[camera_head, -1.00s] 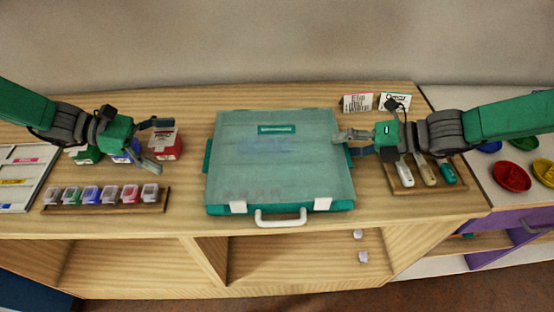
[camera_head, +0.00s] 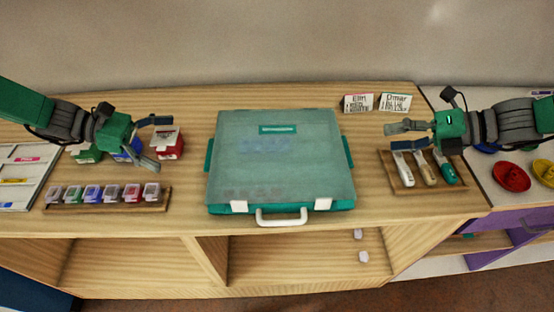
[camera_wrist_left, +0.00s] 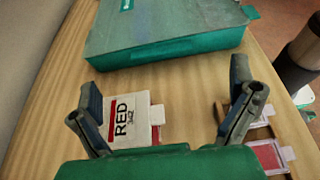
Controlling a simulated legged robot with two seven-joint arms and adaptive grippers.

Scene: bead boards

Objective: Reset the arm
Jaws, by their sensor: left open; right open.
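My left gripper (camera_head: 150,142) is open and empty above the left side of the table, beside a red box (camera_head: 168,145). In the left wrist view, my left gripper (camera_wrist_left: 165,105) has its fingers apart, with the box's white label reading RED (camera_wrist_left: 128,118) visible between and below them. My right gripper (camera_head: 404,136) is open and empty over the wooden tray (camera_head: 405,184) on the right. A closed teal case (camera_head: 280,160) with a white handle lies in the middle, clear of both grippers.
A rack of small coloured lidded containers (camera_head: 104,194) stands at the front left. Two name cards (camera_head: 358,103) stand at the back right. Red dish (camera_head: 512,176) and other coloured dishes lie further right.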

